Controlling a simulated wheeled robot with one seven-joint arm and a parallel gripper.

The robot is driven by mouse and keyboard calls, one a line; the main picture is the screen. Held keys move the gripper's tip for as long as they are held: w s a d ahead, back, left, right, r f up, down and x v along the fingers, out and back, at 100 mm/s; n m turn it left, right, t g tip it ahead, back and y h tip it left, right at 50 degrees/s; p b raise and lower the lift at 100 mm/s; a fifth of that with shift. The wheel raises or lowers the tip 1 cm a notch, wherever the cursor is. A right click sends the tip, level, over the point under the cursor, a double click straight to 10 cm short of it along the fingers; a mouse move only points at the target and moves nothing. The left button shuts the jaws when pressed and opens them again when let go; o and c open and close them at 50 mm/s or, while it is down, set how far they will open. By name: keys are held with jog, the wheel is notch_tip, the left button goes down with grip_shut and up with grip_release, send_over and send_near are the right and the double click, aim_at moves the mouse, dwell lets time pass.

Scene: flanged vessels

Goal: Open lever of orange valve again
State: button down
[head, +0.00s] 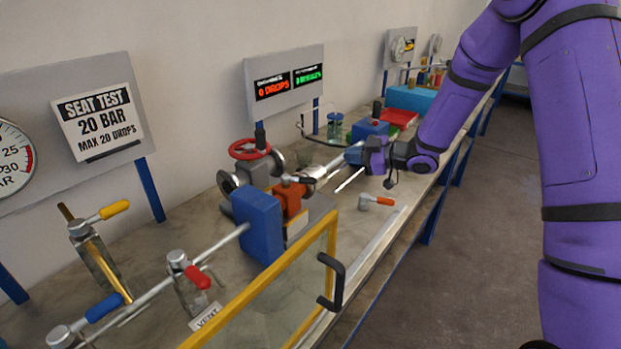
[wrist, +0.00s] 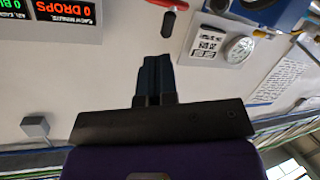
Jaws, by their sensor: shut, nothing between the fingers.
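The orange valve (head: 291,197) sits mid-bench in the head view, behind a blue block (head: 258,226). My gripper (head: 350,156) is to the right of the valve, apart from the lever, above the bench beside the silver pipe. In the wrist view my gripper (wrist: 156,62) shows dark blue fingers pressed together with nothing between them. The orange valve cannot be made out in the wrist view, which looks upside down at the wall.
A red handwheel (head: 249,149) stands behind the valve. A yellow-framed clear shield (head: 270,280) with a black handle (head: 331,281) stands in front. A small orange-handled lever (head: 384,201) is near the bench edge. Red (head: 197,277), blue (head: 103,308) and yellow (head: 114,209) levers are left.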

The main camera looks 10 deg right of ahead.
jog(key=s+d+r+m+t+h, duration=0.1)
jog(key=s+d+r+m+h, duration=0.25)
jog(key=r, duration=0.25)
jog(key=s+d+r+m+t+h, duration=0.1)
jog(key=s+d+r+m+h, duration=0.15)
jog(key=r+h, duration=0.3)
jog(key=s+d+r+m+t+h, duration=0.2)
jog(key=s+d+r+m+h, duration=0.15)
jog(key=r, duration=0.35)
jog(key=s+r+m+g+h, duration=0.25)
jog(key=s+m+g, duration=0.35)
jog(key=s, duration=1.4)
jog(key=a+m+g+y, duration=0.1)
jog(key=a, duration=0.2)
jog(key=m+g, duration=0.2)
jog(key=m, duration=0.1)
send_near(306, 180)
notch_tip(306, 180, down, 7)
jog(key=s, duration=0.3)
jog(key=shift+w+d+f, duration=0.1)
jog(key=shift+w, duration=0.5)
jog(key=shift+w+d, duration=0.15)
jog(key=shift+w, duration=0.5)
jog(key=shift+w+d+f+n, duration=0.1)
jog(key=shift+w+n, duration=0.15)
jog(key=shift+w, duration=0.4)
